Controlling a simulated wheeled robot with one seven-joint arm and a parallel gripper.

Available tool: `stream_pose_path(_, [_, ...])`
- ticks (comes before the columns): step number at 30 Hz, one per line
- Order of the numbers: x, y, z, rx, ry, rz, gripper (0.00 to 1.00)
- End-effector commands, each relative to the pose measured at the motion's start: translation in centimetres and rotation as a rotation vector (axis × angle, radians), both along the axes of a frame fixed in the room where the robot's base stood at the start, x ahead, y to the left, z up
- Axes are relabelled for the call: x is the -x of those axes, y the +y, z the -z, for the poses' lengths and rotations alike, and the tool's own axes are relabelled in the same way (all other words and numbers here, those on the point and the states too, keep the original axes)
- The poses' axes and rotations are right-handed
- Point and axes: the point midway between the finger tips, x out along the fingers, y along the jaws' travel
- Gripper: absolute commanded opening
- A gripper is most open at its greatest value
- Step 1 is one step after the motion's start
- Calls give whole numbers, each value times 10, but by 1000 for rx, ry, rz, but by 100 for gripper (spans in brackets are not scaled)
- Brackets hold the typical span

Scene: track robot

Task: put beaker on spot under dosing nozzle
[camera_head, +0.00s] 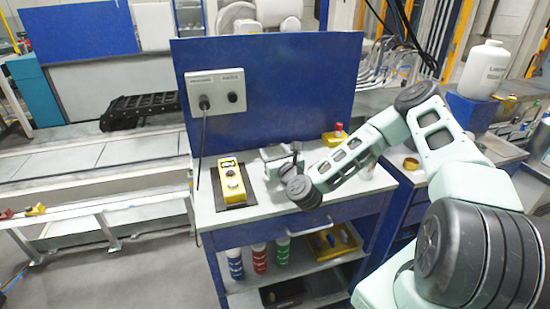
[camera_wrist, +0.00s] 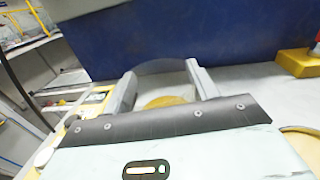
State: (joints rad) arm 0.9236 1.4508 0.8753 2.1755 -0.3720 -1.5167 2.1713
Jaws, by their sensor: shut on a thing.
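My gripper (camera_wrist: 161,82) has its two grey fingers around a clear beaker (camera_wrist: 162,67), whose curved rim shows faintly between them in the wrist view. A round yellow patch (camera_wrist: 165,101) shows between the fingers, low down; I cannot tell whether it is a spot on the bench or part of the beaker. In the head view my gripper (camera_head: 276,158) is over the back middle of the bench, and the beaker cannot be made out there. I cannot pick out the dosing nozzle for certain in either view.
The bench (camera_head: 262,213) has a blue back panel (camera_head: 290,80) close behind the gripper. A yellow control box (camera_head: 232,181) stands to the left. A yellow block with a red top (camera_head: 335,137) stands at the back right. A cable hangs at left from the socket plate (camera_head: 216,92).

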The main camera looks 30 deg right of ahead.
Motion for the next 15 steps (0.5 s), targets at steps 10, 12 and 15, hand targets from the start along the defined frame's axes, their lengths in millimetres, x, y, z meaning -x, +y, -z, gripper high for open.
stream_pose_path(10, [0,0,22,0,-1,-1,28])
stream_pose_path(12, [0,0,22,0,-1,0,28])
stream_pose_path(15, [0,0,26,0,-1,0,28])
